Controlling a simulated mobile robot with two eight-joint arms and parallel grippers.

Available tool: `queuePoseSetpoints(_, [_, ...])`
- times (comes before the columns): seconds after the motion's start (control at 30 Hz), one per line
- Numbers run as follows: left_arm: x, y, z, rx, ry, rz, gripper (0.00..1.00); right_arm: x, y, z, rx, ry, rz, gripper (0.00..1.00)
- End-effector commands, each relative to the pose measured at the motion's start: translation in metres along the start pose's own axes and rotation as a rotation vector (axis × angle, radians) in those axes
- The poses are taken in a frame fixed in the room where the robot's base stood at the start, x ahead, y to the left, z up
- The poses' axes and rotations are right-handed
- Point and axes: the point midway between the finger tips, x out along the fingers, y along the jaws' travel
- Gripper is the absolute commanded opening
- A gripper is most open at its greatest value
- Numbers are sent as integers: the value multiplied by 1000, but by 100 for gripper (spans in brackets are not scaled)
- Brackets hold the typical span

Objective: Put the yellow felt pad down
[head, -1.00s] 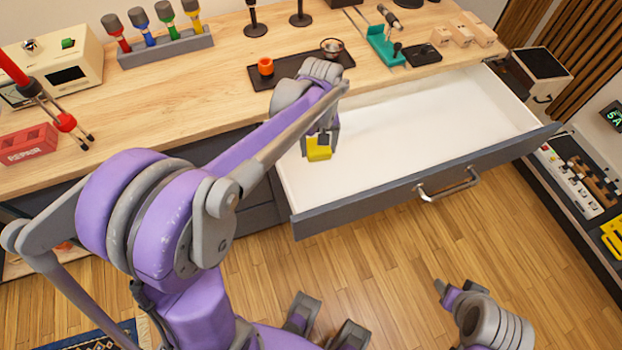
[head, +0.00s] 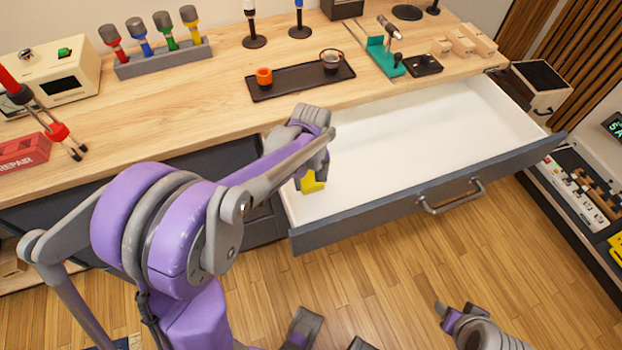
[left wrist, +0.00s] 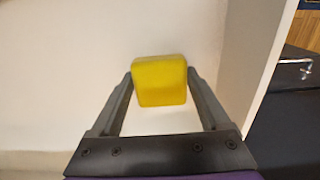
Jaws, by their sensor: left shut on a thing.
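The yellow felt pad (head: 311,183) is at the left end of the open drawer (head: 400,140), near its front left corner. My left gripper (head: 309,174) is shut on the pad. In the left wrist view the yellow pad (left wrist: 160,80) sits between the two fingertips, with the white drawer floor behind it and a drawer wall to its right. I cannot tell whether the pad touches the drawer floor. My right gripper (head: 446,314) is at the bottom right of the head view, over the wood floor; its fingers are too unclear to judge.
The drawer is otherwise empty, with free room to the right of the pad. Its dark front (head: 430,192) has a metal handle (head: 452,197).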

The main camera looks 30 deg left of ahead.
Motion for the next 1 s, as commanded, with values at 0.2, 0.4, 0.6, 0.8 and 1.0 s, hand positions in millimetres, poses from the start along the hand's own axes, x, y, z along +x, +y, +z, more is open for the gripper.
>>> queuePoseSetpoints(0.2, [0, 0, 0, 0, 0, 0, 19, 0, 0, 0, 0, 0, 0, 55])
queuePoseSetpoints(0.4, [4, 0, 0, 0, 0, 0, 90, 2, 0, 2, 0, -1, 0, 55])
queuePoseSetpoints(0.6, [3, 0, 0, 1, 0, 0, 100, 2, 0, 1, 0, -1, 0, 55])
queuePoseSetpoints(0.8, [-4, 0, 0, 0, 0, 0, 100, -2, 0, -1, 0, 1, 0, 55])
queuePoseSetpoints(1.0, [-40, 0, 0, 0, 0, 0, 100, -6, 0, -4, 0, 2, 0, 55])
